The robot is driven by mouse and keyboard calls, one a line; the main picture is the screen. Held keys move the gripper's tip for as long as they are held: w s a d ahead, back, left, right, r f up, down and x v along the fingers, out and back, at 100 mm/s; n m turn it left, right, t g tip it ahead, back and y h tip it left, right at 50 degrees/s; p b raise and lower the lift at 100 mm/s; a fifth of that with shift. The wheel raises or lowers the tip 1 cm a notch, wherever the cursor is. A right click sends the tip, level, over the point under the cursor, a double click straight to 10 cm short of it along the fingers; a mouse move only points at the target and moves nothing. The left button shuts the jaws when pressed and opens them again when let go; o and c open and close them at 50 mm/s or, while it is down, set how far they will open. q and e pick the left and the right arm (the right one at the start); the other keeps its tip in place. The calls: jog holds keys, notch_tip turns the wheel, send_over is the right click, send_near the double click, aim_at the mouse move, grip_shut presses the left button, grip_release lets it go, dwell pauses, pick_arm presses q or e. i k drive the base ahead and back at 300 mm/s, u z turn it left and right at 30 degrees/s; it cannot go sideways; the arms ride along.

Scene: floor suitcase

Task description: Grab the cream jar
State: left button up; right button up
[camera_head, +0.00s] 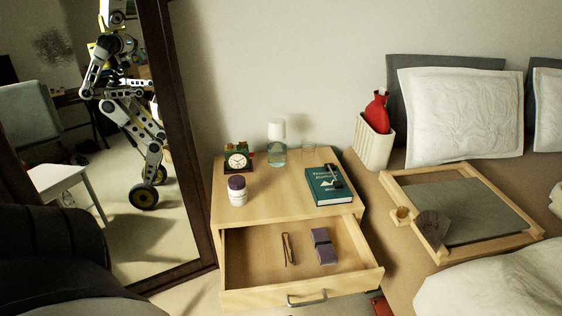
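A small white jar with a dark purple lid (237,191), which looks like the cream jar, stands upright on the front left of the wooden nightstand top (275,205). It is fully visible, with clear wood to its right. Neither of my grippers shows directly in the head view. A mirror at the left reflects a robot (125,95), but its grippers are too small there to read.
Behind the jar stand a clock (238,161) and a white-capped bottle (277,146). A teal book (328,187) lies at the right. The open drawer (262,299) juts out below, holding a purple box (323,247). A framed mirror (186,140) stands close at left.

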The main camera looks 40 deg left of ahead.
aim_at(238, 198)
jog(key=i, duration=0.35)
jog(key=u, duration=1.1)
